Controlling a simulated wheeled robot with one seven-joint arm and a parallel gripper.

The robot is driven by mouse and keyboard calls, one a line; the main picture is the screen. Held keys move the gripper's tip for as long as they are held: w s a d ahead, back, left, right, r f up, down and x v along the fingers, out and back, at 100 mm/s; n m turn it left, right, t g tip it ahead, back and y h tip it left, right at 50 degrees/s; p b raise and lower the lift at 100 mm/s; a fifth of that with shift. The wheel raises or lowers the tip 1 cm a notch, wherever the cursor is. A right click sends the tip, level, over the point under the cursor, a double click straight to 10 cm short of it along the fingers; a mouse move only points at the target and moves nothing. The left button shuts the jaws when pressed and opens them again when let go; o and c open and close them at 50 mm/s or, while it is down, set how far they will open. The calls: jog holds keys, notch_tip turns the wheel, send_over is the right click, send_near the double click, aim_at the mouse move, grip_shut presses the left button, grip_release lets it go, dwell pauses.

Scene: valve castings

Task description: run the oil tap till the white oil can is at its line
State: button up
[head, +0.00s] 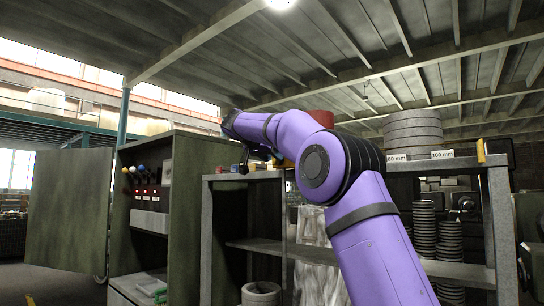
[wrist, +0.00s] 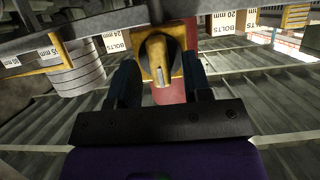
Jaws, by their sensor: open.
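In the head view a red drum (head: 321,117) shows behind my purple arm, on top of the shelf unit. My gripper is mostly hidden there by the arm. I cannot make out the white oil can in either view.
A grey shelf unit (head: 255,244) holds wrapped goods and stacked dark discs (head: 424,230). Large grey rings (head: 413,130) stand on top at right. A dark green cabinet (head: 187,200) with coloured knobs and red displays stands left, its door open.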

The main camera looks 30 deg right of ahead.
jog(key=shift+c, duration=0.3)
grip_shut()
jog(key=shift+s+m+t, duration=0.1)
jog(key=shift+m+t, duration=0.5)
jog(key=shift+m, duration=0.2)
jog(key=shift+o, duration=0.3)
grip_release()
jog(key=v, duration=1)
jog(key=shift+a+r, duration=0.2)
jog(key=shift+r, duration=0.05)
jog(key=shift+s, duration=0.15)
